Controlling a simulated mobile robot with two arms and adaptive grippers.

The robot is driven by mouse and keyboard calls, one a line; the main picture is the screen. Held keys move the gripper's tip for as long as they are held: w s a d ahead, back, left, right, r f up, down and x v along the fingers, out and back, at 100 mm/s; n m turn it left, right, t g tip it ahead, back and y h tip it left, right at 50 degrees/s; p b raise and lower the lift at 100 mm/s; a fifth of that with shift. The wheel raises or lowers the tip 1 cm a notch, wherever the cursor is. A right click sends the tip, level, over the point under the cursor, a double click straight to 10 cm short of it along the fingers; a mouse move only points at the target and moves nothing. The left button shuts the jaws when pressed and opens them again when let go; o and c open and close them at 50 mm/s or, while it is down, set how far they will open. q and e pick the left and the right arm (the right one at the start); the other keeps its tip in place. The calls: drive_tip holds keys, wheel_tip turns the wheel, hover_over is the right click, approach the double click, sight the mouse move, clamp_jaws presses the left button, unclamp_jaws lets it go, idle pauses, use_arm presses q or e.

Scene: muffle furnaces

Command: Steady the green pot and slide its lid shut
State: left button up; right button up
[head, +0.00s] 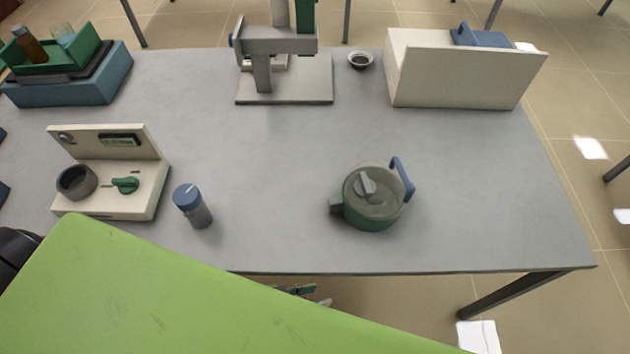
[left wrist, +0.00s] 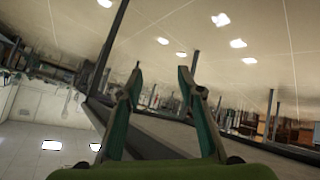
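The green pot (head: 370,221) stands upright on the grey table, right of centre and near the front edge. It has a blue handle (head: 404,180) on its right and a short spout at its left. Its round grey-green lid (head: 380,206), with a grey knob, lies over the top; I cannot tell how fully it covers the opening. My left gripper (head: 310,293) shows only partly, just below the table's front edge and well away from the pot. The left wrist view shows its fingers (left wrist: 158,84) spread apart with nothing between them. My right gripper is not in view.
A blue-capped jar (head: 193,206) and a cream device with a green knob (head: 137,197) stand at left. A grey stand (head: 285,92), a small bowl (head: 361,60) and a cream box (head: 455,80) are at the back. The tabletop (head: 275,190) around the pot is clear.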

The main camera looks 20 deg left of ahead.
use_arm(q)
drive_tip(key=s+d+r+m+h, duration=0.1)
drive_tip(key=d+r+m+h, duration=0.2)
drive_tip(key=r, duration=0.8)
drive_tip(key=s+d+r+h, duration=0.1)
drive_tip(key=d+r+h, duration=0.1)
drive_tip(key=d+r, duration=0.6)
drive_tip(key=s+d+r+m+h, duration=0.2)
drive_tip(key=r+h, duration=0.1)
drive_tip(key=r, duration=1)
drive_tip(key=m+g+y, duration=0.3)
drive_tip(key=g+y, duration=0.2)
drive_tip(key=y, duration=0.6)
approach(330, 201)
drive_tip(key=x, duration=1.2)
drive_tip(key=shift+f, duration=0.35)
drive_tip(key=shift+w, duration=0.1)
